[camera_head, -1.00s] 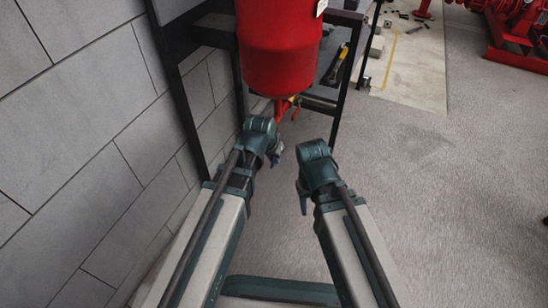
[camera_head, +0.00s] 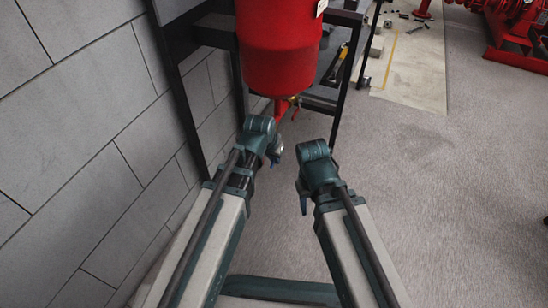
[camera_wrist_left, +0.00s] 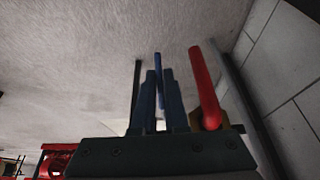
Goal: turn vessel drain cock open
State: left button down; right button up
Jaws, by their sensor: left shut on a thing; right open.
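The red vessel (camera_head: 280,50) hangs in a dark frame, with a red pipe (camera_head: 279,112) and a small brass fitting (camera_head: 293,101) below it. My left gripper (camera_head: 276,156) is under the vessel, close to the pipe. In the left wrist view, my left gripper (camera_wrist_left: 158,92) is shut on a thin blue lever (camera_wrist_left: 158,66), which sticks out past the fingertips. The red pipe (camera_wrist_left: 206,88) and brass (camera_wrist_left: 236,128) show just to the right of the fingers. The lever's joint to the cock is hidden. My right gripper (camera_head: 303,206) is open, lower and to the right, touching nothing.
A grey block wall (camera_head: 80,130) runs along the left. The dark frame's posts (camera_head: 346,85) stand on both sides of the vessel. A shelf with tools (camera_head: 340,62) is behind. Open floor (camera_head: 450,200) lies to the right, with red pump equipment (camera_head: 520,35) far back.

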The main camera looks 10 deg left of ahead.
pick_arm(q)
jog(key=r+g+p, duration=0.1)
jog(key=g+p, duration=0.1)
jog(key=p, duration=0.1)
jog(key=shift+a+r+y, duration=0.1)
jog(key=shift+r+y, duration=0.3)
jog(key=shift+s+r+g+p, duration=0.25)
jog(key=shift+g+p, duration=0.15)
jog(key=shift+g, duration=0.3)
jog(key=shift+s+a+g+y, duration=0.1)
jog(key=shift+s+g+y, duration=0.1)
jog(key=shift+g+y, duration=0.1)
jog(key=c, duration=0.9)
grip_release()
jog(key=shift+c, duration=0.2)
jog(key=shift+r, duration=0.15)
